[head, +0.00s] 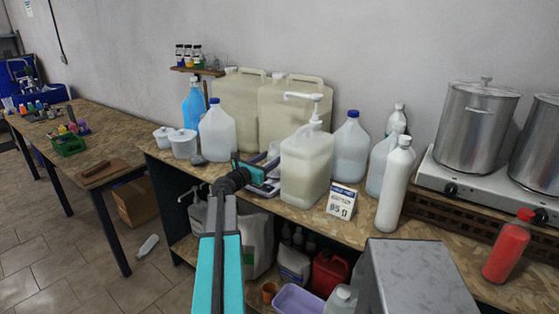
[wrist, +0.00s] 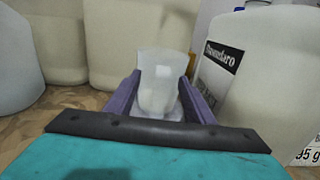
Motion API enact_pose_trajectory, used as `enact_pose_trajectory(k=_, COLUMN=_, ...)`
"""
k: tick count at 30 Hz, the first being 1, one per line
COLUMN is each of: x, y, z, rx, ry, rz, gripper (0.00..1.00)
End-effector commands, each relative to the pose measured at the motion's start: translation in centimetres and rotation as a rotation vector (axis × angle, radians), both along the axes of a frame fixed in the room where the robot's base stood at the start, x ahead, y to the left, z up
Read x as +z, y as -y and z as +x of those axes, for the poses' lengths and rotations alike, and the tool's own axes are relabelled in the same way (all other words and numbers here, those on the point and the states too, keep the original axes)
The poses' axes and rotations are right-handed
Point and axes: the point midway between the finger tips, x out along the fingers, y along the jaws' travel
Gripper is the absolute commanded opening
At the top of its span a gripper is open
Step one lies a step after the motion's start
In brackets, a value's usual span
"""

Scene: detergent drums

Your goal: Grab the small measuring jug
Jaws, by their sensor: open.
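The small measuring jug (wrist: 160,82) is a translucent whitish cup, upright in the middle of the wrist view. My gripper (wrist: 159,92) is open, with one purple finger on each side of the jug. I cannot tell whether either finger touches it. In the head view my gripper (head: 266,172) is low over the workbench, just left of the large pump jug. The measuring jug cannot be made out clearly there, behind my gripper and among the containers.
The pump jug (head: 305,165) stands close on the right, with a price card (head: 341,201) before it. A white jug (head: 217,133) and large canisters (head: 290,105) stand behind. White tubs (head: 183,144) are to the left. A white bottle (head: 395,187) stands farther right.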

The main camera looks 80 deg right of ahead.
Motion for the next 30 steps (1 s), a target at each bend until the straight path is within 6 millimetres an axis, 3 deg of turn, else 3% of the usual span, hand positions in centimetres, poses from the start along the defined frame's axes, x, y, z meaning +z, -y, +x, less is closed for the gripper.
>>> enact_pose_trajectory(k=14, x=-0.01, y=-0.04, z=-0.03, rx=0.0, ry=0.0, rz=0.0, gripper=0.48)
enact_pose_trajectory(k=22, x=-0.01, y=-0.03, z=-0.04, rx=0.0, ry=0.0, rz=0.0, gripper=0.03)
enact_pose_trajectory(k=30, x=0.03, y=-0.03, z=-0.05, rx=-0.001, ry=0.0, rz=-0.001, gripper=0.0)
